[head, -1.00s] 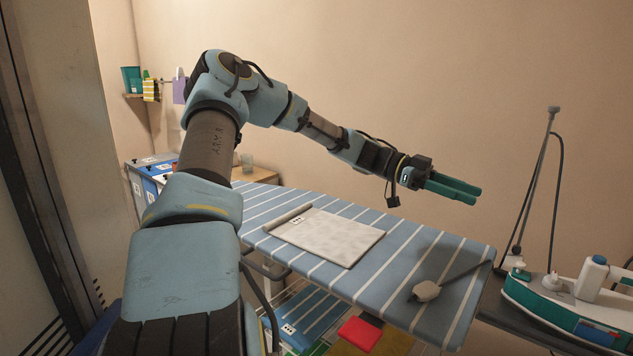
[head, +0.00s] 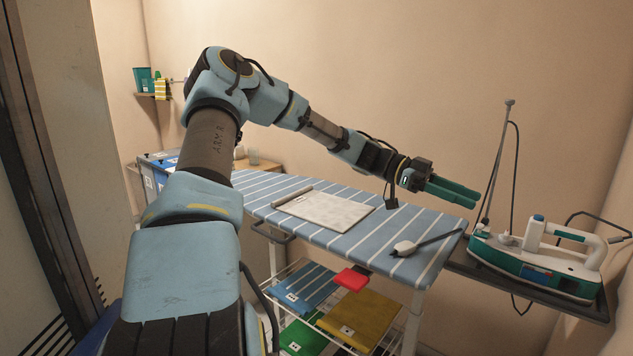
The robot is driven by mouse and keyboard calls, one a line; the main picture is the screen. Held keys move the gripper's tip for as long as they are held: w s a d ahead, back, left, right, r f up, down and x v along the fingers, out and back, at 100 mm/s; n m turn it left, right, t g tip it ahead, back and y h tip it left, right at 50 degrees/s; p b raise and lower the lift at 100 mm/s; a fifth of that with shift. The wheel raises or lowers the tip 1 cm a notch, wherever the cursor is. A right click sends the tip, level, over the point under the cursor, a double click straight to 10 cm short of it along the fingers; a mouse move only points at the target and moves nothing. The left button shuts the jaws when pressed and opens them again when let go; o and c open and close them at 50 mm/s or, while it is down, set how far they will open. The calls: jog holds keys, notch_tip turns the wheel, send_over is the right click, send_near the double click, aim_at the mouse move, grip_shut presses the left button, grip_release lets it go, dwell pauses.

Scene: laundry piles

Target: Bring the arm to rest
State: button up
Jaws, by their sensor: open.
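My arm reaches from the lower left up and over to the right in the head view. My gripper (head: 455,192) is at its end, with two green fingers pointing right, and a narrow gap shows between them. It is open and empty, in the air above the right part of the blue striped ironing board (head: 388,233). It touches nothing that I can see.
An iron (head: 535,258) stands on a dark shelf at right. Folded blue (head: 304,285) and yellow (head: 360,318) cloths lie on a rack below.

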jog(key=s+a+f+n+t+y, duration=0.3)
jog(key=a+f+n+t+y, duration=0.2)
jog(key=a+f+n+y, duration=0.55)
jog(key=s+a+n+t+y+b, duration=0.1)
jog(key=s+a+n+t, duration=0.2)
jog(key=a+n, duration=1)
jog(key=a+f+t, duration=0.1)
jog(key=a+t, duration=0.2)
jog(key=a, duration=0.9)
jog(key=shift+n+t+y, duration=0.3)
jog(key=shift+n+y, duration=0.05)
